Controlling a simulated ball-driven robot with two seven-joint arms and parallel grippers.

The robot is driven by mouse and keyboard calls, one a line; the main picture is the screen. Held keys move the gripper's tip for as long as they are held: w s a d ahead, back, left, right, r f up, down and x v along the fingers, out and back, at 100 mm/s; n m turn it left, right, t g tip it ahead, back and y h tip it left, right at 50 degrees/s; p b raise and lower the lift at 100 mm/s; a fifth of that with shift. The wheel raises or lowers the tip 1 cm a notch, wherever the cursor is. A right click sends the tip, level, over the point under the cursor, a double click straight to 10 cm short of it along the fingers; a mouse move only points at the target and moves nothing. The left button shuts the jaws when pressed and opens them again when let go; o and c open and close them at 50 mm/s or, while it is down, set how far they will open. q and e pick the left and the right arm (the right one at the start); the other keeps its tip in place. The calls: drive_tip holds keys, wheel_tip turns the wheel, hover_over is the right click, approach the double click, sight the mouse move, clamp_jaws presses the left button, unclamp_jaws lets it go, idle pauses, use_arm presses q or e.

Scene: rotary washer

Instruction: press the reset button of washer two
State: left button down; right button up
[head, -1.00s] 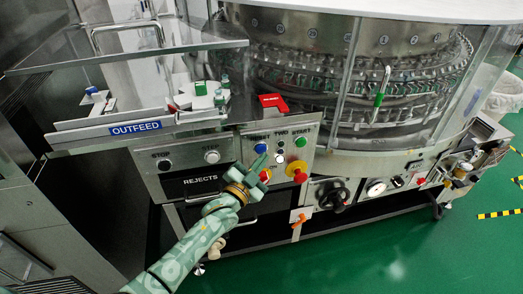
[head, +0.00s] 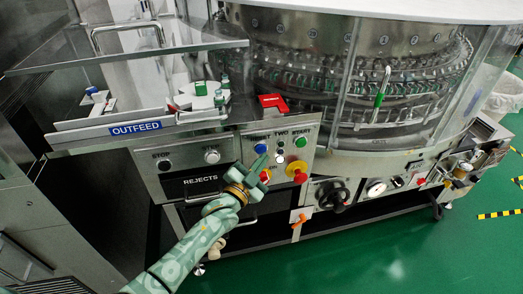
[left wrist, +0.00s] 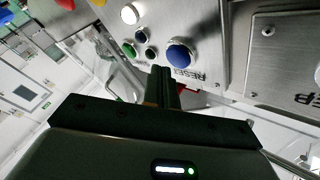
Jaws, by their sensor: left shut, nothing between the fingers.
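The blue reset button (head: 261,148) is on the panel (head: 314,150) marked "TWO", under the word "RESET". It also shows in the left wrist view (left wrist: 181,54), right of my fingertips. My left gripper (head: 262,160) is shut and empty. In the head view its tips overlap the panel just below the blue button; in the wrist view the tips (left wrist: 161,72) lie beside the button, apart from it in the picture. The exact gap to the panel cannot be told. My right gripper is not in view.
A green start button (head: 301,142), a lit white button (head: 280,157) and a red emergency knob (head: 299,175) on yellow share the panel. The rejects drawer (head: 195,182) is to the left. A red piece (head: 272,102) juts above the panel. Green floor is open at right.

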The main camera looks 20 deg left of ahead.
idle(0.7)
use_arm(q)
drive_tip(key=shift+w+a, duration=0.25)
drive_tip(key=shift+w, duration=0.1)
drive_tip(key=shift+w+a, duration=0.2)
drive_tip(key=shift+w, duration=0.15)
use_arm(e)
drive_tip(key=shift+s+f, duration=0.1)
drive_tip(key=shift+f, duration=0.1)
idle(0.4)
use_arm(q)
drive_tip(key=shift+s+d+r, duration=0.1)
drive_tip(key=shift+s, duration=0.05)
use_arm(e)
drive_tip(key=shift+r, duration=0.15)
use_arm(q)
drive_tip(key=shift+s+d+p, duration=0.3)
drive_tip(key=shift+s+d, duration=0.05)
drive_tip(key=shift+s, duration=0.2)
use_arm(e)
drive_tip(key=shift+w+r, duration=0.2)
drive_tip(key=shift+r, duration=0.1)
